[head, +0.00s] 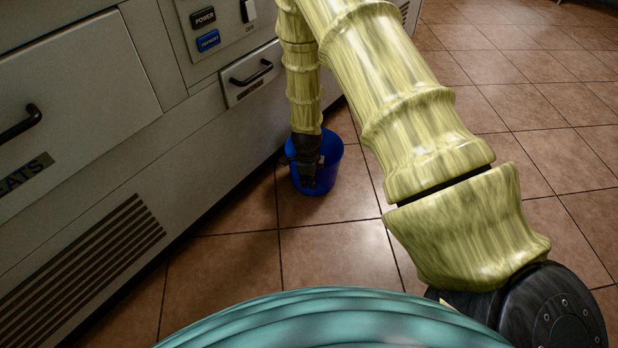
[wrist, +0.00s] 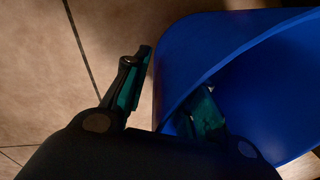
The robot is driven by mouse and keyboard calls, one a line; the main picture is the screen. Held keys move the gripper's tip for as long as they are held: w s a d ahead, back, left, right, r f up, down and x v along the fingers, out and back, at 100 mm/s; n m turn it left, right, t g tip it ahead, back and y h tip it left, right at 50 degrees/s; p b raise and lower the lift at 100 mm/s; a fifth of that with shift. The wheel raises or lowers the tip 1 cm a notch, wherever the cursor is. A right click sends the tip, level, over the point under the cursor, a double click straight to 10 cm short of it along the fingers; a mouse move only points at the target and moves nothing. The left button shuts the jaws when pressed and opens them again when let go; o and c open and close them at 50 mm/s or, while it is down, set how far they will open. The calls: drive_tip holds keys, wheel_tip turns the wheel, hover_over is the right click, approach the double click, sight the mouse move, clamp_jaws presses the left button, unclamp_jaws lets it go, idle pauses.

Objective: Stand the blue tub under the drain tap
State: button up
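The blue tub (head: 331,160) stands upright on the tiled floor beside the base of the grey-white cabinet. It also fills the right of the wrist view (wrist: 270,85). My gripper (head: 307,178) reaches down at the tub's near left side. In the wrist view, my gripper (wrist: 170,88) is open and straddles the tub's wall. One finger is outside the tub, with a gap to the wall, and the other is inside it. I cannot make out a drain tap in either view.
The cabinet front (head: 190,150) runs along the left, with a vent grille (head: 85,270), a small handled drawer (head: 250,75) and a larger drawer (head: 70,80) on it. My arm covers part of the floor. Open tiled floor (head: 560,130) lies to the right.

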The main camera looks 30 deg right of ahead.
drive_tip(key=shift+r, duration=0.1)
wheel_tip(320, 180, up, 12)
drive_tip(key=s+a+p, duration=0.1)
drive_tip(key=p, duration=0.6)
drive_tip(key=s+a+f+n, duration=0.2)
drive_tip(key=s+f+n, duration=0.2)
drive_tip(key=s+n, duration=0.4)
drive_tip(key=s+a+f+n, duration=0.2)
drive_tip(key=s+f+n, duration=0.3)
drive_tip(key=s, duration=0.6)
drive_tip(key=s+a+n, duration=0.3)
drive_tip(key=s+n, duration=0.3)
drive_tip(key=s, duration=0.2)
drive_tip(key=s+a+n+g+y, duration=0.1)
drive_tip(key=s+a+n, duration=0.3)
drive_tip(key=s+n, duration=0.2)
drive_tip(key=shift+s+f+n, duration=0.35)
drive_tip(key=shift+s+n, duration=0.05)
drive_tip(key=shift+s, duration=0.65)
drive_tip(key=shift+d, duration=0.1)
